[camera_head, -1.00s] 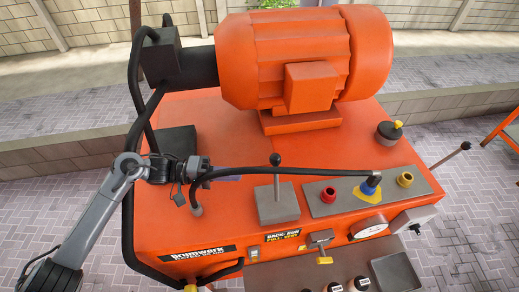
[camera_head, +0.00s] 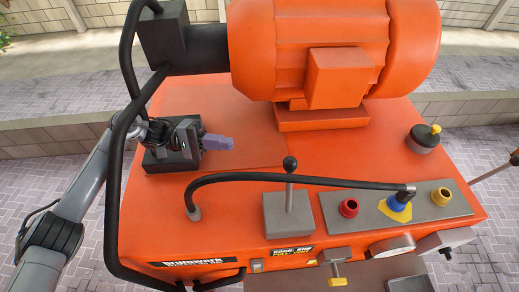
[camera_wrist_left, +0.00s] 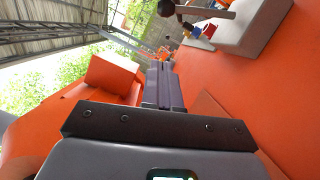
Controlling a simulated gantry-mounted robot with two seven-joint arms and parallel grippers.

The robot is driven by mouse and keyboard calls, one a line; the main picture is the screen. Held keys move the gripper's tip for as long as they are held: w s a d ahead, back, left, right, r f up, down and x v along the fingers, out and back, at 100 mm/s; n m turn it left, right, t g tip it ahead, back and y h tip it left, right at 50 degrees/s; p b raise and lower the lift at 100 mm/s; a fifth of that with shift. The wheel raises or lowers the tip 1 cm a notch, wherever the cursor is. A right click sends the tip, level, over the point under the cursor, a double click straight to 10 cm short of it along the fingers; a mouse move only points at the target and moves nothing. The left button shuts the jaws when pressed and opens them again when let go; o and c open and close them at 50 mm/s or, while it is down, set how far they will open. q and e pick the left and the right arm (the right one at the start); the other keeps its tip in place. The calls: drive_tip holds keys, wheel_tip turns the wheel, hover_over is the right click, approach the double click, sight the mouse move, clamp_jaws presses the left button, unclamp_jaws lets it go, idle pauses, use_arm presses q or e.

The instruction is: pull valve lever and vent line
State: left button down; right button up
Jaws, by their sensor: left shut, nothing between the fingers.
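A lever with a black knob (camera_head: 290,164) stands about upright on a grey box (camera_head: 288,214) on the orange machine top. My left gripper (camera_head: 230,143) is shut and empty, above the machine top behind the hose's left end, apart from lever and hose. Its closed fingers (camera_wrist_left: 163,85) fill the middle of the left wrist view, where a knobbed lever (camera_wrist_left: 167,8) shows at the top. My right gripper is not in view.
The big orange motor (camera_head: 330,50) stands behind. A red port (camera_head: 349,207) and a yellow port (camera_head: 440,197) flank the blue one. A yellow T-handle (camera_head: 337,272) is on the front. A black pipe (camera_head: 115,190) runs down the left. The orange top between gripper and lever is clear.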

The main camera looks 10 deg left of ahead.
use_arm(q)
drive_tip(key=s+d+r+p, duration=0.2)
drive_tip(key=d+p, duration=0.4)
drive_tip(key=d, duration=0.6)
drive_tip(key=shift+s+d, duration=0.25)
drive_tip(key=shift+s, duration=0.4)
